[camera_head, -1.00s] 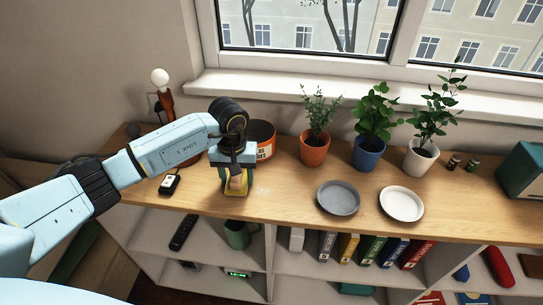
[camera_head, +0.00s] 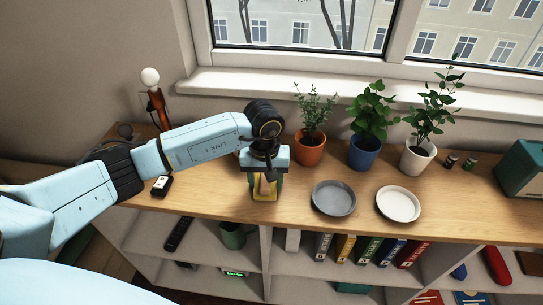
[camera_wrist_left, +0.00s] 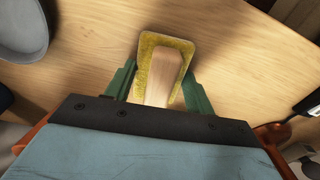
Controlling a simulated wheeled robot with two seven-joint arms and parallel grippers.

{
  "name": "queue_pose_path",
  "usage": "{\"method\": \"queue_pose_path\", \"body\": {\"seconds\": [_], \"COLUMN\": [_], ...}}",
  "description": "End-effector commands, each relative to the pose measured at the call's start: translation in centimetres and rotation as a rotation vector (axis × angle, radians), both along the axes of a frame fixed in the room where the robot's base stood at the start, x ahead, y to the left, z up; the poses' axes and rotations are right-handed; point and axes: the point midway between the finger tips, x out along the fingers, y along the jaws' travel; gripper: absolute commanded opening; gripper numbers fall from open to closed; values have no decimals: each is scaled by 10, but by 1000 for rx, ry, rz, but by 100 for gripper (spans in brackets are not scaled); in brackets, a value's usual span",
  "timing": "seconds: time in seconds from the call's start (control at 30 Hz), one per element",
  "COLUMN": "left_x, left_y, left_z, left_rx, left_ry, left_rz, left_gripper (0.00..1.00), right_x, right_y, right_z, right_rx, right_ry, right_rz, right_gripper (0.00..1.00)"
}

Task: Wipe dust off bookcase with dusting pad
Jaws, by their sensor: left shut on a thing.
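The dusting pad (camera_wrist_left: 186,45) is yellow with a light wooden handle (camera_wrist_left: 160,80). My left gripper (camera_head: 265,176) is shut on that handle, with a green finger on each side of it in the left wrist view (camera_wrist_left: 158,88). The pad's yellow edge (camera_head: 264,196) shows below the gripper in the head view, at the bookcase top. The bookcase (camera_head: 300,222) has a wooden top and white shelves below. I cannot make out any dust on the wood. My right gripper is not in view.
Just right of the pad lie a grey plate (camera_head: 334,198) and a white plate (camera_head: 398,204). Potted plants in orange (camera_head: 310,147), blue (camera_head: 364,153) and white (camera_head: 417,157) pots stand behind. A small black-and-white object (camera_head: 162,186) lies to the left. Bare wood (camera_head: 215,198) lies between.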

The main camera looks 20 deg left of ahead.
Motion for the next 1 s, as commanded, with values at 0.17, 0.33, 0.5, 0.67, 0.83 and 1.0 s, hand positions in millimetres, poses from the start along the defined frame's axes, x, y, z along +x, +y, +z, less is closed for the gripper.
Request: {"method": "queue_pose_path", "body": {"seconds": [0.17,0.33,0.5,0.67,0.83,1.0], "left_x": [0,-2,-3,-3,-4,-5], "left_y": [-1,1,3,5,6,6], "left_z": [25,38,53,67,79,81], "left_rx": [1,2,1,2,0,0], "left_ry": [-6,-1,-1,-2,-1,0], "left_rz": [4,9,12,16,19,20], "left_gripper": [33,33,33,33,33,33], "right_x": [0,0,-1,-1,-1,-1], "right_y": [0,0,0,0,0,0], "right_z": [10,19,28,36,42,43], "right_rx": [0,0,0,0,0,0], "right_ry": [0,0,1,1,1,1], "right_rz": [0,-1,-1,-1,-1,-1], "right_gripper": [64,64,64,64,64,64]}}
